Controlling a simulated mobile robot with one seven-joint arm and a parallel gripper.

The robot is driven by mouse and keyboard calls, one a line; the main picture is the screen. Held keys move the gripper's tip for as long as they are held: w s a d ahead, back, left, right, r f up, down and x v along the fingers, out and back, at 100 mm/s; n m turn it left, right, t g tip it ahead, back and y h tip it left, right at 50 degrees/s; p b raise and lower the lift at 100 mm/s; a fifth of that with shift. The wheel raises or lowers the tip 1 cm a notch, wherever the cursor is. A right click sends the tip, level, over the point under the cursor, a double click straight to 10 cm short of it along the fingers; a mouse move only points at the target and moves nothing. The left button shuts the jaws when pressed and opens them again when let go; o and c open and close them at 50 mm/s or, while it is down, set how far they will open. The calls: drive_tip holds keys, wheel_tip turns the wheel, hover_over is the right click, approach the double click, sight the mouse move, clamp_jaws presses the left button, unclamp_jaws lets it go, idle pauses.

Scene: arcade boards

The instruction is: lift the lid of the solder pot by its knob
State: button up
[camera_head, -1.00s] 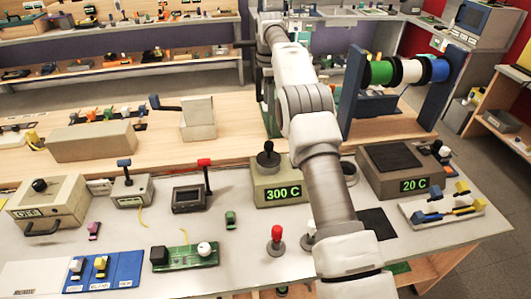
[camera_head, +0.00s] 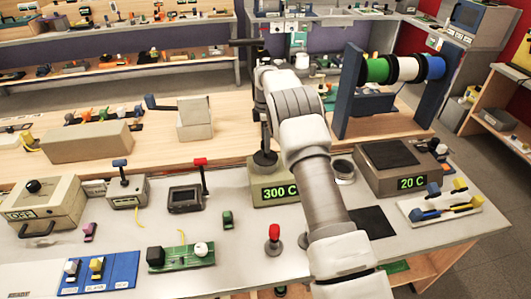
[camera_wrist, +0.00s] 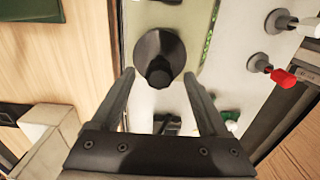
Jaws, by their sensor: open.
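The solder pot (camera_head: 262,190) is a beige box with a green "300 C" display, in the middle of the bench in the head view. Its dark lid (camera_head: 264,159) sits on top, partly covered by my arm. In the wrist view the lid (camera_wrist: 172,42) is a black round shape with a knob (camera_wrist: 159,72) standing towards the camera. My gripper (camera_wrist: 159,77) is open, with one finger on each side of the knob and a visible gap on both sides. Whether the fingertips are down at knob height is hard to tell.
A similar box showing "20 C" (camera_head: 398,170) stands right of the pot. A red-knobbed post (camera_head: 274,240) stands in front, and a small screen with a red lever (camera_head: 187,198) is to the left. A spool rack (camera_head: 405,90) rises behind on the right.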

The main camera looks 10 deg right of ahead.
drive_tip(key=shift+f, duration=0.85)
clamp_jaws()
